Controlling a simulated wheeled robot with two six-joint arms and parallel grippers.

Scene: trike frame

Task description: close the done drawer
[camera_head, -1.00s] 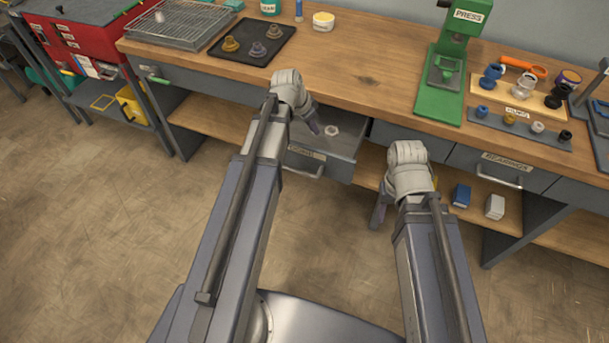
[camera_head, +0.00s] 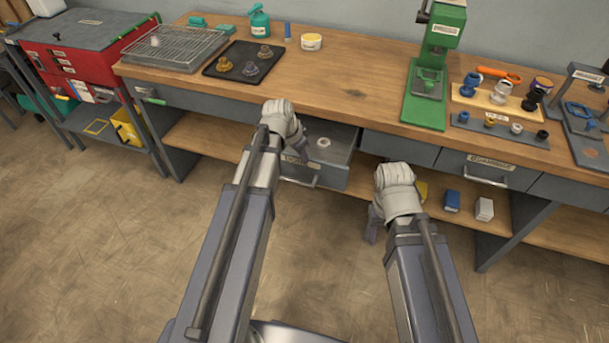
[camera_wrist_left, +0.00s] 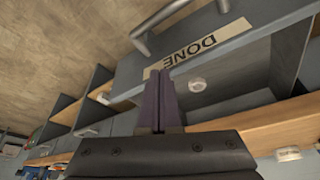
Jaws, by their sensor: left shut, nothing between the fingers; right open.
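The done drawer (camera_head: 338,138) stands pulled out under the bench, its front labelled DONE, with a bar handle (camera_head: 300,181). In the left wrist view its label (camera_wrist_left: 195,45) shows upside down. A small pale nut (camera_head: 323,143) lies inside; it also shows in the left wrist view (camera_wrist_left: 197,85). My left gripper (camera_head: 303,153) is shut and empty, close to the top of the drawer front at its left side; the left wrist view shows its fingers (camera_wrist_left: 160,75) overlapping the label. I cannot tell if they touch. My right gripper (camera_head: 371,228) is open, right of the drawer and clear of it.
The drawer labelled BEARINGS (camera_head: 487,170) is shut at the right. The bench top (camera_head: 340,85) holds a green press (camera_head: 432,75), a black tray (camera_head: 243,60) and a wire rack (camera_head: 175,47). Boxes stand on the lower shelf (camera_head: 480,215). The floor in front is free.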

